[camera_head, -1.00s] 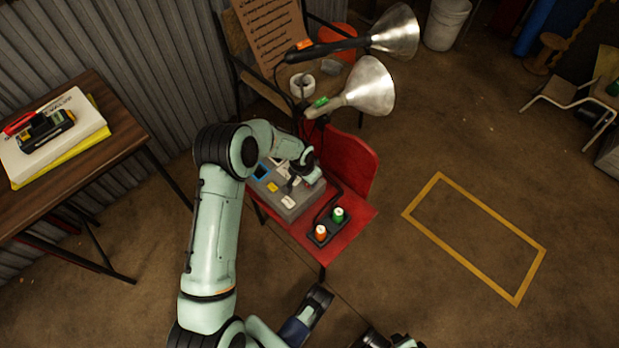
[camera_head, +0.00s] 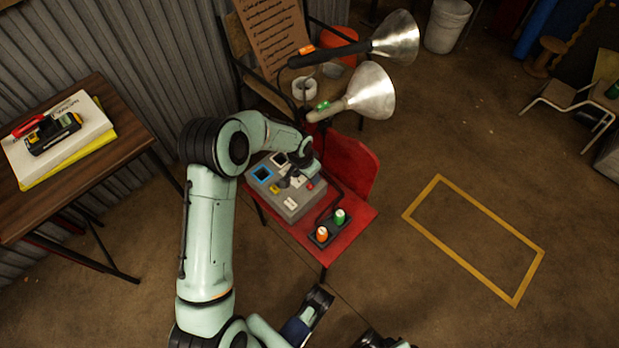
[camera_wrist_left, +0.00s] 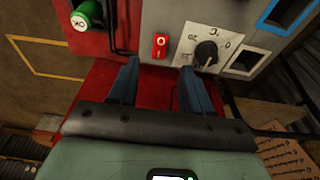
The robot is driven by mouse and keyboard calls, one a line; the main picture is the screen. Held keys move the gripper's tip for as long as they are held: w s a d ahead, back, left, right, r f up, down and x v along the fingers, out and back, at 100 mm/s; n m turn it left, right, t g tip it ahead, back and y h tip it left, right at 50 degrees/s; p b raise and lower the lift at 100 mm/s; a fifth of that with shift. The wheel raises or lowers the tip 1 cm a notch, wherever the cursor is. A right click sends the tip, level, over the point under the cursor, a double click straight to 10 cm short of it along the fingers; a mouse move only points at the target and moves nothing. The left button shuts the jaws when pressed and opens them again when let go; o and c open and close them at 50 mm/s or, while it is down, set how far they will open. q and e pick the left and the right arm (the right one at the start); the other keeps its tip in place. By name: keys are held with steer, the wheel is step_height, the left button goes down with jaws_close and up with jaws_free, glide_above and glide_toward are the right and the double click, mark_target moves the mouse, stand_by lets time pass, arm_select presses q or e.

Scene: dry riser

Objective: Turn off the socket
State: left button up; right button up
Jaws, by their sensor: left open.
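A grey control box (camera_head: 292,208) sits on the red chair, and its panel also shows in the left wrist view (camera_wrist_left: 176,15). The red switch shows in the gap between the fingertips, with nothing gripped. Whether a finger touches the panel I cannot tell. In the head view my left wrist covers part of the box.
A black holder with an orange and a green piece (camera_head: 331,229) stands on the chair (camera_head: 352,170) beside the box; a cable runs there. Two lamps (camera_head: 372,92) lean over the back. A wooden table (camera_head: 50,200) is left. Floor inside the yellow outline is clear.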

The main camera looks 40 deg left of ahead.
arm_select(q)
step_height(320, 180, up, 7)
steer(key=s+p, duration=0.1)
steer(key=shift+s+f, duration=0.15)
steer(key=shift+f, duration=0.05)
arm_select(e)
steer(key=shift+s+a+r+g, duration=0.2)
steer(key=shift+s+a+r, duration=0.1)
steer(key=shift+s+r, duration=0.25)
steer(key=shift+s+a+r+g, duration=0.25)
steer(key=shift+s+r, duration=0.15)
steer(key=shift+s, duration=0.25)
